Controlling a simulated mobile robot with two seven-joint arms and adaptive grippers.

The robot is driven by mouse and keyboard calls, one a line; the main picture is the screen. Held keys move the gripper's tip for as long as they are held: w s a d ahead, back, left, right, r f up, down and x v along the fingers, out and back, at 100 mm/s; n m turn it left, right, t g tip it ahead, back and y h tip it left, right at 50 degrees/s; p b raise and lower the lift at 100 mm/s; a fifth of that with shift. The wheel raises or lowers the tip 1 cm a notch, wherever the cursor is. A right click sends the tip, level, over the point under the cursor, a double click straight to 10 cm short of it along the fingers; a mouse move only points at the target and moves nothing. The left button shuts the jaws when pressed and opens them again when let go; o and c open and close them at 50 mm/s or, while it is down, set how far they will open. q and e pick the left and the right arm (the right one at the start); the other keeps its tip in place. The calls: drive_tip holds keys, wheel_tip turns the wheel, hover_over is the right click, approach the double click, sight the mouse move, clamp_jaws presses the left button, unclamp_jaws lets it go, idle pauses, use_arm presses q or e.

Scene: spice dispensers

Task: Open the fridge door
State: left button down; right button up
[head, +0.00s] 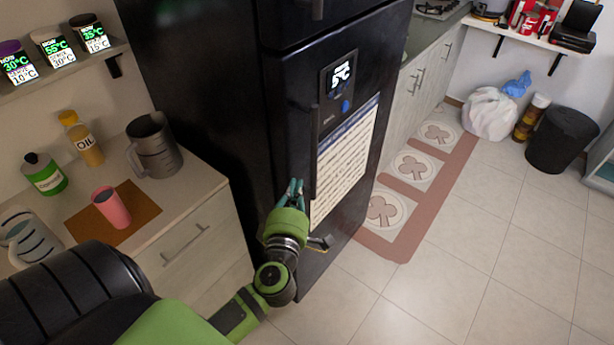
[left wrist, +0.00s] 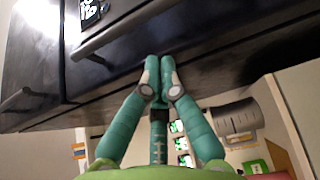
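The black fridge (head: 285,120) stands in the middle of the head view, with its lower door (head: 350,95) closed. A dark vertical handle (head: 314,150) runs down the left part of this door. My left gripper (head: 295,187) is just left of the handle's lower end, with its green fingers pointing up. In the left wrist view, the handle (left wrist: 125,28) crosses the dark door above and left of the fingertips (left wrist: 161,68). The fingertips look close together and beside the handle, not around it. Their exact opening and any contact are unclear. My right gripper is out of view.
A counter (head: 190,180) on the left holds a grey jug (head: 153,147), an oil bottle (head: 82,139), a green bottle (head: 45,174) and a pink cup (head: 111,208). A patterned mat (head: 405,185) lies right of the fridge. The tiled floor (head: 470,265) in front is clear.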

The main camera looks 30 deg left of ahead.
use_arm(q)
drive_tip(key=p, duration=0.1)
approach(303, 148)
drive_tip(key=x, duration=0.4)
drive_tip(key=shift+w+a, duration=0.25)
drive_tip(key=shift+w, duration=0.4)
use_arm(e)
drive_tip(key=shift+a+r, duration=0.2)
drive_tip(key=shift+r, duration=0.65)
use_arm(q)
drive_tip(key=shift+d+f, duration=0.15)
drive_tip(key=shift+d, duration=0.05)
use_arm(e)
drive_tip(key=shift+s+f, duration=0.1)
